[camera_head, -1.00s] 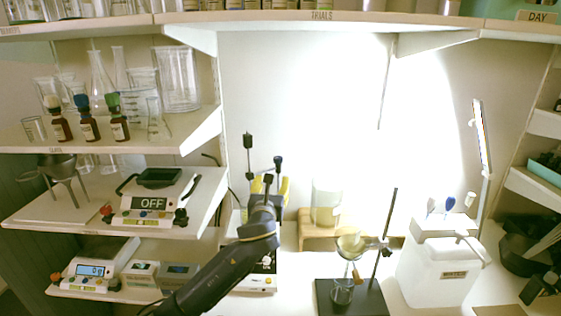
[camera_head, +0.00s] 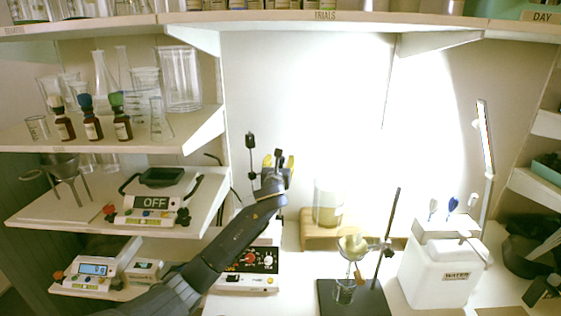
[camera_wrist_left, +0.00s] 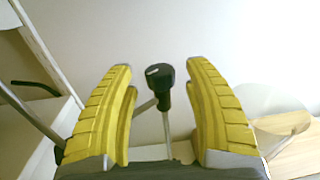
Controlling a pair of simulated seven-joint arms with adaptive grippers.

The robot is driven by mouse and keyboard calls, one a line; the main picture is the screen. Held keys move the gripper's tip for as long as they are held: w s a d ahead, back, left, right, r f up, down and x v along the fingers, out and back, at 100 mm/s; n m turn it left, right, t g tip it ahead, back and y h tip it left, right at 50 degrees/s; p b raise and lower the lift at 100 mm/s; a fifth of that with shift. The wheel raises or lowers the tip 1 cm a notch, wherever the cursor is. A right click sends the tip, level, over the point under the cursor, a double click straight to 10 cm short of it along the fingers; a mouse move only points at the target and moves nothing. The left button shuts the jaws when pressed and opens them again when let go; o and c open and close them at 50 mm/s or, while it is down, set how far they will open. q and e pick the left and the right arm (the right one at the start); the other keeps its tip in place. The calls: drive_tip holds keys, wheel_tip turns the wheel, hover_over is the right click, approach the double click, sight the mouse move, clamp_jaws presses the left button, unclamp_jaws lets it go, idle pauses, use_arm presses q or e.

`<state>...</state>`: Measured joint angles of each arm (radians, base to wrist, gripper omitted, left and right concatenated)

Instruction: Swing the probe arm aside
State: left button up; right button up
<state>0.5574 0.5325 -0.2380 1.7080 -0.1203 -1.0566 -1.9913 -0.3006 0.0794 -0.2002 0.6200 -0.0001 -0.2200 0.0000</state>
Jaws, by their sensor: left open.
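The probe arm belongs to the hotplate stirrer (camera_head: 250,262), a white unit with a dark control panel on the bench. Its upright post has a black head (camera_head: 250,140), standing left of my left gripper (camera_head: 278,162). In the left wrist view a black probe knob (camera_wrist_left: 160,76) tops a thin metal rod, with a grey bar running from it to the lower left. My left gripper (camera_wrist_left: 163,110) has its yellow fingers open, one on each side of the knob and rod, with visible gaps. My arm and hand hide part of the stirrer and probe. My right gripper is not in view.
A wooden stand (camera_head: 318,238) with a glass beaker is right of the stirrer. A funnel on a black-based stand (camera_head: 352,297) is in front of it, and a white water bath (camera_head: 440,270) farther right. Shelves with a balance (camera_head: 152,204) and bottles are at left.

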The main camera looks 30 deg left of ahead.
use_arm(q)
drive_tip(key=shift+x, duration=0.8)
drive_tip(key=shift+c, duration=0.4)
clamp_jaws()
